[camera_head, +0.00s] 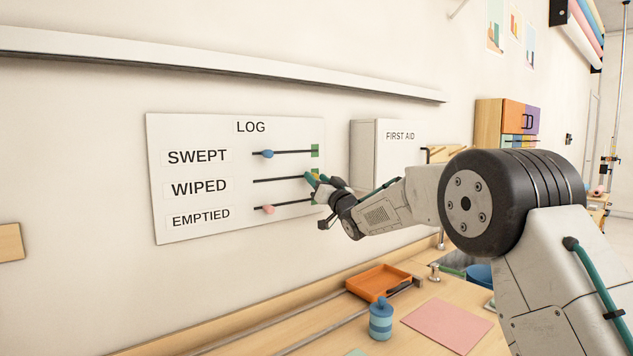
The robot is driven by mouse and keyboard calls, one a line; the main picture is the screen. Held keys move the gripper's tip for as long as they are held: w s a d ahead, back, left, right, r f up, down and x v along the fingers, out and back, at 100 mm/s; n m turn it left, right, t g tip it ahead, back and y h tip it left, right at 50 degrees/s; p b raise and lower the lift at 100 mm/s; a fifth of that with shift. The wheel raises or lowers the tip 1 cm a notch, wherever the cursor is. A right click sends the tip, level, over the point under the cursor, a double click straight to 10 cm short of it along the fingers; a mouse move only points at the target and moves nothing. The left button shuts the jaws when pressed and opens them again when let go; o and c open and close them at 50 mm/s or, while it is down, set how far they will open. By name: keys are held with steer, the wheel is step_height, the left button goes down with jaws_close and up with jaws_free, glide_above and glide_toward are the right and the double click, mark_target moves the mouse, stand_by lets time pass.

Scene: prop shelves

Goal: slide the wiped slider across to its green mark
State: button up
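The white LOG board (200,225) hangs on the wall with three slots, labelled SWEPT, WIPED and EMPTIED. The WIPED slot (275,180) runs right to its green mark (318,172), of which only a small part shows. No slider knob shows along the open left part of this slot. A small yellowish patch at the mark may be the wiped slider, but my fingers cover most of it. My gripper (314,181) is at the right end of the WIPED slot, its teal fingertips at or close to the board. Whether its fingers are open or shut on the knob cannot be made out.
The blue SWEPT knob (267,154) sits left on its slot, and the pink EMPTIED knob (268,209) sits left on the slot below. A FIRST AID cabinet (372,150) is right of the board. The counter below holds an orange tray (371,292) and blue jar (380,323).

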steer(key=shift+s+a, duration=0.15)
steer(key=v, duration=0.7)
steer(key=shift+s, duration=0.2)
